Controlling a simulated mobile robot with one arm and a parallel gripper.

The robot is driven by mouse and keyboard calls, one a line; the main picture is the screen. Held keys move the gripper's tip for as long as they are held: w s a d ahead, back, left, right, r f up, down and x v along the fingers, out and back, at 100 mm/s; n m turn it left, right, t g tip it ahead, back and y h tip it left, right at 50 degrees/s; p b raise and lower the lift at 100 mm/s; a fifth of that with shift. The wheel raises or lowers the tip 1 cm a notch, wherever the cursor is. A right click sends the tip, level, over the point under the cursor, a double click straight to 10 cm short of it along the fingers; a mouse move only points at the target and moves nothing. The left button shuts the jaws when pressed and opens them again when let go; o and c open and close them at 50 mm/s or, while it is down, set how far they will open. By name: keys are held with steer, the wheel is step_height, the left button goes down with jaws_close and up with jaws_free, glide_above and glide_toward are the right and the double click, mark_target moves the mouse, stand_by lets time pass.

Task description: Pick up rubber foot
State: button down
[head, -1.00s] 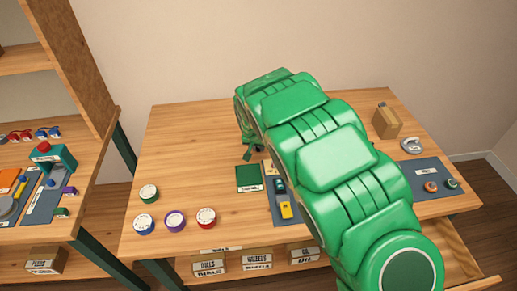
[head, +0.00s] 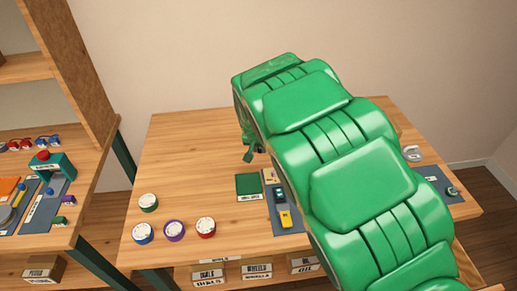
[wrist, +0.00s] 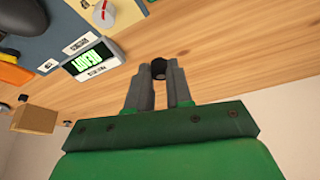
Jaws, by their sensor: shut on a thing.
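My gripper (wrist: 159,80) is shut on a small black round piece, the rubber foot (wrist: 158,67), held between its two grey fingertips in the wrist view. The piece appears to be above the wooden table, but the exact gap cannot be told. In the head view, my green arm covers much of the table's right side, and only a bit of my gripper (head: 249,151) shows past its left side. The rubber foot cannot be made out clearly there.
Several round dials, including a purple one (head: 174,230), stand at the table's front left. A green square mat (head: 249,185) and a grey mat (head: 288,222) with a yellow tool (head: 285,219) lie nearby. Shelving (head: 85,120) stands left. A lit display box (wrist: 91,62) shows in the wrist view.

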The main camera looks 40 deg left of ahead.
steer(key=s+d+r, duration=0.5)
steer(key=s+d, duration=0.1)
steer(key=d, duration=0.1)
steer(key=shift+s+d+r, duration=0.2)
steer(key=shift+s+d, duration=0.05)
steer(key=shift+s, duration=0.15)
